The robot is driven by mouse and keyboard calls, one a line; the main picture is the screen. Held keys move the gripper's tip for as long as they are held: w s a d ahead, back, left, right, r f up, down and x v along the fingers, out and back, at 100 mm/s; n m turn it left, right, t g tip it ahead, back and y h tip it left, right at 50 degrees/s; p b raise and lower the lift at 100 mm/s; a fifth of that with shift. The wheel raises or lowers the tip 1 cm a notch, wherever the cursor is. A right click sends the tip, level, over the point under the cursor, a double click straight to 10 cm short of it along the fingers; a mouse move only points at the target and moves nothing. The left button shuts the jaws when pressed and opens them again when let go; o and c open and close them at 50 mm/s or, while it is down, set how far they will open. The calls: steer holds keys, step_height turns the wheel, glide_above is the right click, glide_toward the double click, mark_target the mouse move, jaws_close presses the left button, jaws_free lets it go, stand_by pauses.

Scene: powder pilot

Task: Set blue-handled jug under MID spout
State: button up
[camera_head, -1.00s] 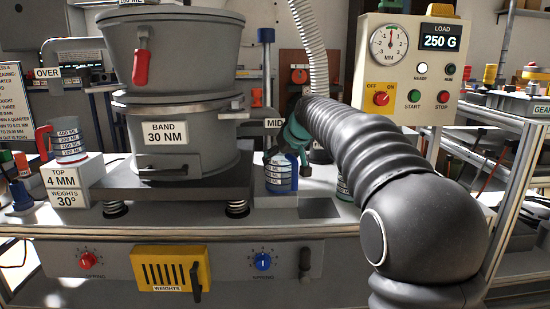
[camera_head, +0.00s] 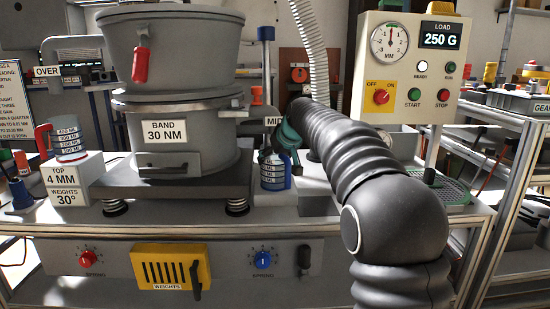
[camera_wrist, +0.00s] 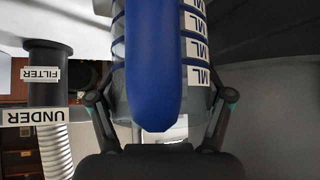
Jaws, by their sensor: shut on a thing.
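The blue-handled jug (camera_head: 273,172) is clear with blue bands and white ML labels. It stands upright just below the MID label (camera_head: 273,121), to the right of the sieve stack; the spout itself is mostly hidden by the label and my gripper. My gripper (camera_head: 284,142) reaches it from the right. In the wrist view the blue handle (camera_wrist: 152,60) fills the middle, and my gripper (camera_wrist: 163,112) has its fingers on both sides of the jug, shut on it. I cannot tell whether the jug's base touches the deck.
A red-handled jug (camera_head: 69,143) stands on the white block (camera_head: 68,181) at the left under the OVER label (camera_head: 46,72). The sieve stack (camera_head: 178,135) is close on the left. A control box (camera_head: 408,70) reads 250 G. A green grid (camera_head: 453,190) lies at the right.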

steer(key=o, duration=1.1)
steer(key=shift+s+r, duration=0.15)
steer(key=shift+r, duration=0.2)
steer(key=p+v, duration=0.1)
steer(key=v, duration=0.9)
steer(key=shift+d+r, duration=0.1)
steer(key=shift+s+d+r, duration=0.2)
steer(key=shift+s+r, duration=0.25)
steer(key=shift+s, duration=0.05)
